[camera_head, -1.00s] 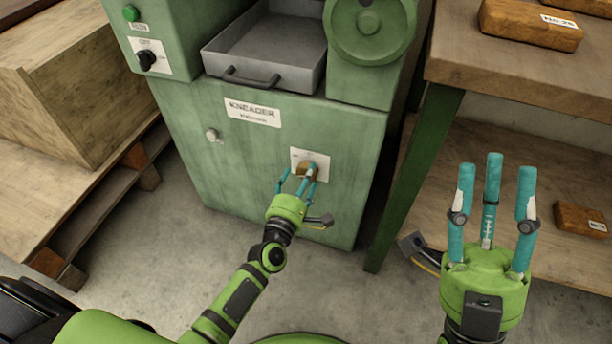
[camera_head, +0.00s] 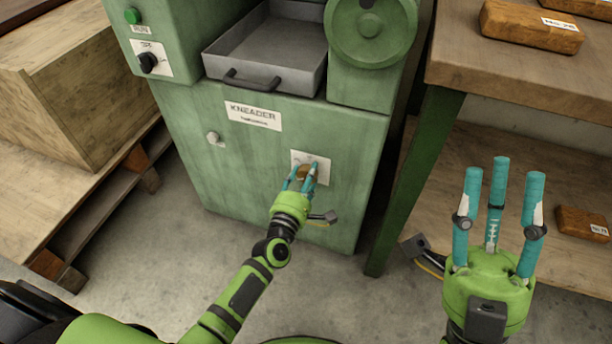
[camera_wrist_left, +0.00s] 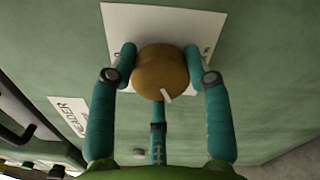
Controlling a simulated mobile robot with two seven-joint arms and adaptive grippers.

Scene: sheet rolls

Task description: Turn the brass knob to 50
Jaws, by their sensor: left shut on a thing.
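The brass knob (camera_head: 305,173) sits on a white plate (camera_head: 322,162) on the green kneader's front panel. In the left wrist view the knob (camera_wrist_left: 162,72) is round, with a white pointer mark at its lower right edge. My left gripper (camera_head: 302,177) is shut on the knob, with teal fingers on both sides and one below; it also shows in the left wrist view (camera_wrist_left: 160,85). The scale on the plate (camera_wrist_left: 120,28) is not readable. My right gripper (camera_head: 502,180) is open and empty, its fingers pointing up, in front of the wooden shelf.
The kneader carries a grey tray (camera_head: 265,50), a round green wheel (camera_head: 368,30), a black switch (camera_head: 148,61) and a small light knob (camera_head: 213,137). A wooden bench (camera_head: 500,70) with labelled brown blocks stands right. A wooden crate (camera_head: 70,90) stands left.

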